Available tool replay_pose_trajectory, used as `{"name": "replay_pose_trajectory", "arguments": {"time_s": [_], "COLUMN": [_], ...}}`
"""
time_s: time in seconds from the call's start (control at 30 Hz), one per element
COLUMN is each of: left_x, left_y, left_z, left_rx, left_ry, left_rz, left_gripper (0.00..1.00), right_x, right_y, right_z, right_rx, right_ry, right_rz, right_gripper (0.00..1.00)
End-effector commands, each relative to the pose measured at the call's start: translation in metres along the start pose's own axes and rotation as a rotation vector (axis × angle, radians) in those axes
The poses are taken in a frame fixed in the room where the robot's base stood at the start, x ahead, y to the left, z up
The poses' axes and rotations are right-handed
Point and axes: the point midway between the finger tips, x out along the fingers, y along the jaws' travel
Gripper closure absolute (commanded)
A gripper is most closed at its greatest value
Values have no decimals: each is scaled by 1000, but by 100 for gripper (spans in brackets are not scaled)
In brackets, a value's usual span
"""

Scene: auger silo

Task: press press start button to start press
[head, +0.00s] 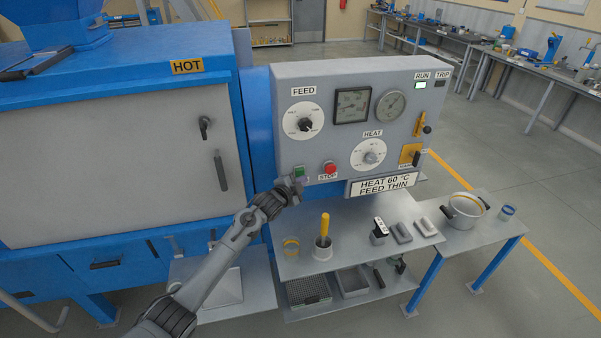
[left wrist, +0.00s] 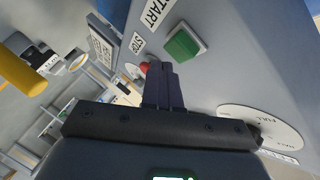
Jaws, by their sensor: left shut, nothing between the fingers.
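The green start button (head: 299,172) sits at the lower left of the grey control panel (head: 340,85). My left gripper (head: 294,184) is shut and empty, with its tips just below the button in the head view. In the left wrist view the green button (left wrist: 184,44) shows uncovered beside the START label (left wrist: 156,12). The closed fingertips (left wrist: 160,68) appear near it there; I cannot tell whether they touch the panel. The red stop button (head: 330,167) is to the right of the start button. The RUN lamp (head: 421,85) glows green; the TRIP lamp (head: 440,84) is dark. My right gripper is not in view.
A feed dial (head: 306,121) and heat dial (head: 369,154) are on the panel. Below it, a metal table (head: 345,258) holds a cup with a yellow-handled tool (head: 324,235) and small blocks. A blue machine marked HOT (head: 187,66) stands left. A pot (head: 464,212) stands right.

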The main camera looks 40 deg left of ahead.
Motion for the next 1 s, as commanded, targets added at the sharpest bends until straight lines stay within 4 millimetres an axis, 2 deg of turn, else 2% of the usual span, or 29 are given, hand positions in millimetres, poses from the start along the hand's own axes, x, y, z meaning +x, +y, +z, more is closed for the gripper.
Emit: {"name": "replay_pose_trajectory", "arguments": {"time_s": [0.33, 0.7, 1.0], "left_x": [-2, -25, -35], "left_y": [1, 16, 25], "left_z": [-2, -19, -26], "left_rx": [0, 1, 0], "left_ry": [1, 1, 1], "left_rz": [0, 2, 1], "left_gripper": [100, 100, 100], "right_x": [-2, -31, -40], "right_y": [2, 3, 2], "right_z": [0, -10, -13], "right_rx": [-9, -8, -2], "right_ry": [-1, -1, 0], "right_rz": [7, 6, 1], "right_gripper": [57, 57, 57]}}
